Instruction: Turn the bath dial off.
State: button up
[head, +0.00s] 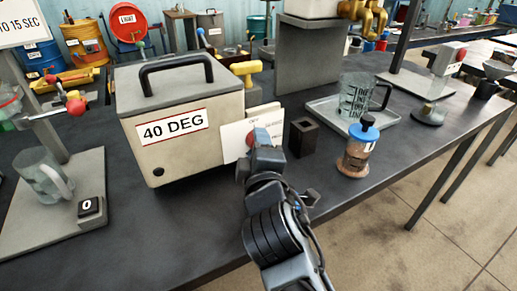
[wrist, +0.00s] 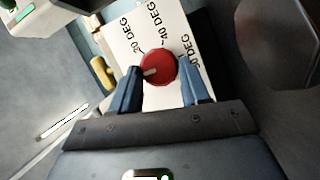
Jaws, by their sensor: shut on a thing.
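The bath (head: 130,95) is a pale box with a black handle and a "40 DEG" sign. A white plate (head: 232,138) stands at its right side, with the red round dial (head: 260,134) on it. In the wrist view the dial (wrist: 160,64) shows between degree markings on the plate (wrist: 122,48). Its pale pointer mark lies toward the left of the picture, near the left finger. My gripper (wrist: 163,80) is shut on the dial, with one blue finger on each side. In the head view my gripper (head: 260,152) partly hides the dial.
A dark square holder (head: 303,137) stands just right of my gripper. A blue-capped bottle (head: 357,150) is near the table's front edge. A jug (head: 354,97) stands on a grey tray (head: 325,107) behind. A yellow tap-like handle (head: 246,69) sits behind the bath.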

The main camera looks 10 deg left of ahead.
jog(key=shift+f+n, duration=0.1)
jog(key=shift+n, duration=0.3)
jog(key=o, duration=1.1)
jog(key=shift+c, duration=0.2)
jog(key=shift+s, duration=0.1)
jog(key=v, duration=0.7)
jog(key=shift+s+d+f+b, duration=0.1)
jog(key=shift+s+b, duration=0.25)
